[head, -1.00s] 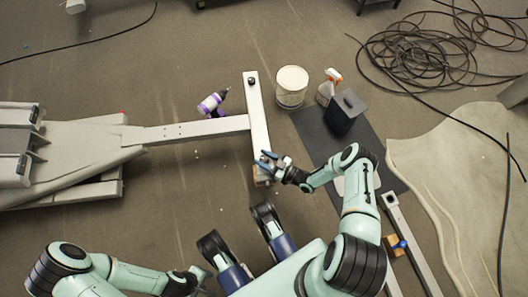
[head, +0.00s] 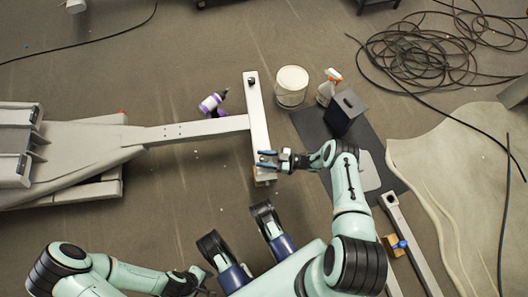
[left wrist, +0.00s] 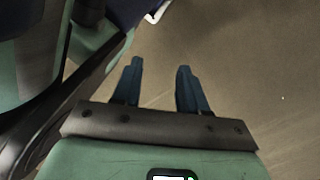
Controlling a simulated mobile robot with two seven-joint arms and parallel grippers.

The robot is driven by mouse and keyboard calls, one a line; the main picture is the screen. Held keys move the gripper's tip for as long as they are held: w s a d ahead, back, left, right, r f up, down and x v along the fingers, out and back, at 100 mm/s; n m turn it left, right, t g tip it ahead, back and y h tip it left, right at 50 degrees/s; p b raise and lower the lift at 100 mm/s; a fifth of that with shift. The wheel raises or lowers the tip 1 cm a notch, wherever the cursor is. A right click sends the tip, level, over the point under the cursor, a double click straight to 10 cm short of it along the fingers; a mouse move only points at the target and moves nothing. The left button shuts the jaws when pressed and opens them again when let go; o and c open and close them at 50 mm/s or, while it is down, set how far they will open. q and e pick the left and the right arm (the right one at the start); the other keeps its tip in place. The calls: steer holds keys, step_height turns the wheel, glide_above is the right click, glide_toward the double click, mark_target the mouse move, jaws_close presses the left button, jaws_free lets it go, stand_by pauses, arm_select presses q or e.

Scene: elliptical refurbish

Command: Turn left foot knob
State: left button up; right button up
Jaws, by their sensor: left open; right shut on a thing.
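The pale foot bar (head: 259,118) of the elliptical frame runs from far to near at the end of its beam. A dark foot knob (head: 251,80) sits on its far end. My right gripper (head: 267,159) is at the bar's near end, one finger on each side of the knob there. It is shut on that knob, which the fingers mostly hide. My left gripper (left wrist: 158,85) is open and empty above the floor in the left wrist view. In the head view it is low at the left, far from the bar.
A purple-labelled bottle (head: 212,102) lies left of the bar. Coiled cable (head: 430,48) lies at the back right.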

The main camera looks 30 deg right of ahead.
steer(key=shift+a, duration=0.1)
steer(key=o, duration=1)
steer(key=shift+w, duration=0.1)
steer(key=shift+c, duration=0.2)
steer(key=v, duration=1.3)
steer(key=shift+d+p, duration=0.2)
steer(key=shift+p, duration=0.1)
